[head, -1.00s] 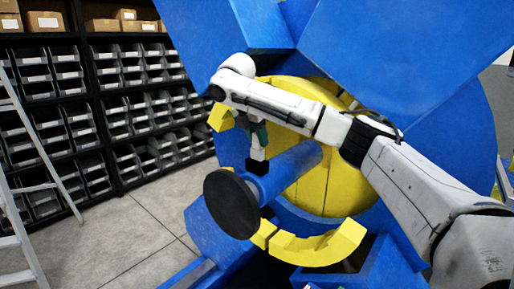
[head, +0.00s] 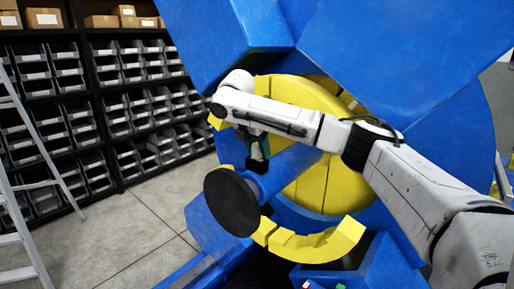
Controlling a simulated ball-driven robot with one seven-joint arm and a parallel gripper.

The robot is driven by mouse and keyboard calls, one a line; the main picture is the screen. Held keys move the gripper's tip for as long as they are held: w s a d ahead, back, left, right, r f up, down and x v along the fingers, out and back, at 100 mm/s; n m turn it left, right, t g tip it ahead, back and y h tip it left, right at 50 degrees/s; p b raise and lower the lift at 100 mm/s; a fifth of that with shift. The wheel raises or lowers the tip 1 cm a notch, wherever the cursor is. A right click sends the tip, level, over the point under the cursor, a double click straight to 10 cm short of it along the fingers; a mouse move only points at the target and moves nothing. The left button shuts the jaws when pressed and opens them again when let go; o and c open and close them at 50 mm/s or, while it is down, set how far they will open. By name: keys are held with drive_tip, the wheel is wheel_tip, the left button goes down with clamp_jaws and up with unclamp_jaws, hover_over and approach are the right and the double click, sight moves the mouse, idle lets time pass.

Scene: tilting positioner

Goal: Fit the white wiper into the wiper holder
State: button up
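My gripper (head: 258,164) hangs below my wrist, pointing down at the blue cylinder (head: 292,170) of the positioner, just behind its black round end disc (head: 232,201). Its fingertips look dark and small, and the view does not show whether they are open or shut. A small pale patch shows just above the fingertips; I cannot tell whether it is the white wiper or part of my gripper. I cannot make out the wiper holder. Whether the gripper touches the cylinder is unclear.
The large blue positioner (head: 415,55) with its yellow faceplate (head: 327,188) and a yellow curved piece (head: 322,246) fills the middle and right. Dark shelving with grey bins (head: 85,120) and a ladder (head: 38,165) stand left. Grey floor (head: 135,235) between them is clear.

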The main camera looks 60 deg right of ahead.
drive_tip(key=shift+r, duration=0.1)
drive_tip(key=v, duration=1.2)
drive_tip(key=shift+b, duration=0.35)
